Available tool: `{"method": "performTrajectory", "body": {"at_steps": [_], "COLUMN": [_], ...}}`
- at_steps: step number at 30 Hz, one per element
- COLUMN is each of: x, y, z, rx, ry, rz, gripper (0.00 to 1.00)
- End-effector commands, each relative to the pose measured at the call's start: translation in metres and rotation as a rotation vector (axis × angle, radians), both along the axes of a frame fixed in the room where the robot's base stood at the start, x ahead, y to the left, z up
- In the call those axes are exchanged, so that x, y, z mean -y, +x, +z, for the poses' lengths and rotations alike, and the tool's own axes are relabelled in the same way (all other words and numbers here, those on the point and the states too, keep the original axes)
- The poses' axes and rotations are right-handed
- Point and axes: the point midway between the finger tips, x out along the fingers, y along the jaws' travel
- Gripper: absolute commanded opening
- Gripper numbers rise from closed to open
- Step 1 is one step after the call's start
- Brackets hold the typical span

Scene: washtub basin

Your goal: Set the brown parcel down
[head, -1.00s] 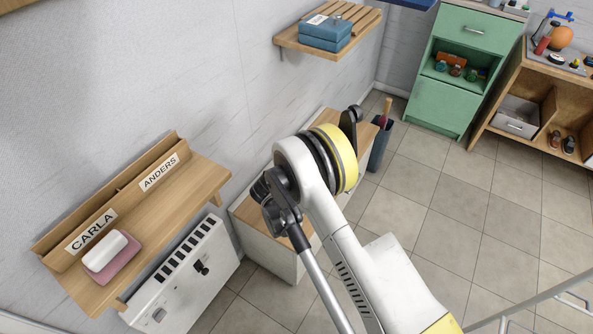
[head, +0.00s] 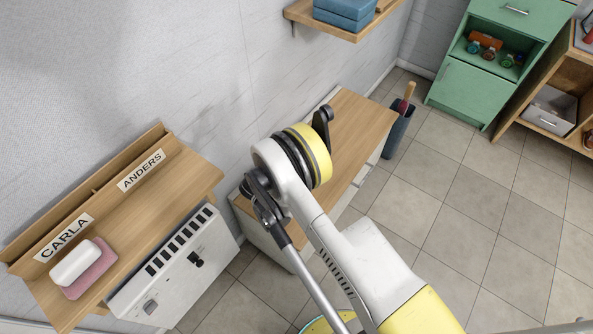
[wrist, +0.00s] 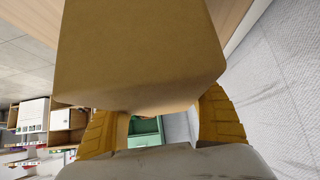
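The brown parcel (wrist: 140,55) fills the upper middle of the wrist view, a plain box with its near edge toward the camera. The yellow fingers of my gripper (wrist: 160,112) stand on either side of it and appear shut on it. A pale wooden surface (wrist: 238,14) shows behind the parcel; I cannot tell whether the parcel touches it. In the head view neither the parcel nor my gripper shows; my own arm fills the middle, in front of a low wooden-topped bench (head: 352,118) by the wall.
A wall shelf (head: 150,205) labelled CARLA and ANDERS holds a white and pink block (head: 78,268). A white panelled box (head: 180,268) is below. A higher shelf (head: 335,30) bears blue boxes (head: 345,12). A dark bin (head: 397,130) stands past the bench, before a green cabinet (head: 465,90). Floor on the right is clear.

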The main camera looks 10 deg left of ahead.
Motion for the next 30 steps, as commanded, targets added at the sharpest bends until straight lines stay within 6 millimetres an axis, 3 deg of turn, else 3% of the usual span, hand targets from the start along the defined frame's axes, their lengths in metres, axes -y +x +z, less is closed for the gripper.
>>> {"method": "performTrajectory", "body": {"at_steps": [1,2,3,14,24,30], "x": [0.000,0.000,0.000,-0.002,-0.022,-0.031], "y": [0.000,0.000,0.000,-0.004,-0.052,-0.074], "z": [0.000,0.000,0.000,0.006,0.055,0.074], "rx": [0.000,0.000,0.000,0.000,0.001,0.002], "ry": [0.000,0.000,0.000,-0.001,0.000,-0.001], "rz": [0.000,0.000,0.000,0.001,0.003,0.001], "gripper": [0.72,0.81,0.82,0.82,0.82,0.82]}}
